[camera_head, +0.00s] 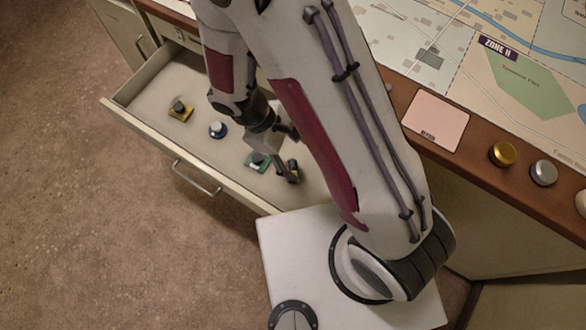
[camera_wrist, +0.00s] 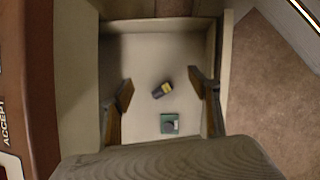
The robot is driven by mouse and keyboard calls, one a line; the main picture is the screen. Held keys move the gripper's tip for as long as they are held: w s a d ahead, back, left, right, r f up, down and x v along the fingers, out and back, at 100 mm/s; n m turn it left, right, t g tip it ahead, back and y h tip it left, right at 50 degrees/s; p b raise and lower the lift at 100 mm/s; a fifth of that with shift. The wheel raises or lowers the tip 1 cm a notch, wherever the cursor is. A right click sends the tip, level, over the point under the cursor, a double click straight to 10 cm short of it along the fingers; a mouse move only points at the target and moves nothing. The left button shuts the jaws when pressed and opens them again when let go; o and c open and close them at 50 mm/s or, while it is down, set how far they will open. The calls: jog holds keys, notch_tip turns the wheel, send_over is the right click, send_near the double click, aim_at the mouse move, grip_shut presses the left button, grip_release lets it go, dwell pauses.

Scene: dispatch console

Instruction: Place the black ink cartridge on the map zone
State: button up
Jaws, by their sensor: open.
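The black ink cartridge (camera_wrist: 162,90), a small dark block with a yellow label, lies at an angle on the floor of the open drawer. In the head view the cartridge (camera_head: 293,168) is partly hidden by a finger. My gripper (camera_wrist: 160,86) is open and empty above the drawer, with the cartridge showing between its fingers in the wrist view. In the head view my gripper (camera_head: 286,152) hangs over the drawer's right part. The map (camera_head: 470,50) lies on the console top at the upper right, with a zone labelled ZONE H (camera_head: 528,85).
The drawer (camera_head: 140,85) also holds a green-based item (camera_head: 256,160), a blue-based item (camera_head: 218,130) and a yellow-based item (camera_head: 180,111). Its walls surround my gripper's area. A pink pad (camera_head: 436,120), a gold knob (camera_head: 503,154) and a silver knob (camera_head: 543,172) sit along the console edge.

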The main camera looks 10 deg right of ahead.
aim_at(291, 167)
jog(key=w+a+f+n+t, duration=0.1)
jog(key=w+a+f+n, duration=0.2)
jog(key=f, duration=0.6)
jog(key=shift+n+t, duration=0.3)
jog(key=shift+n, duration=0.5)
jog(key=shift+x, duration=1.3)
jog(key=shift+a+f, duration=0.1)
jog(key=shift+w+x, duration=0.15)
jog(key=shift+x, duration=1.15)
jog(key=shift+w+x, duration=0.15)
jog(key=shift+x, duration=1.1)
jog(key=shift+a, duration=0.1)
jog(key=c, duration=1.3)
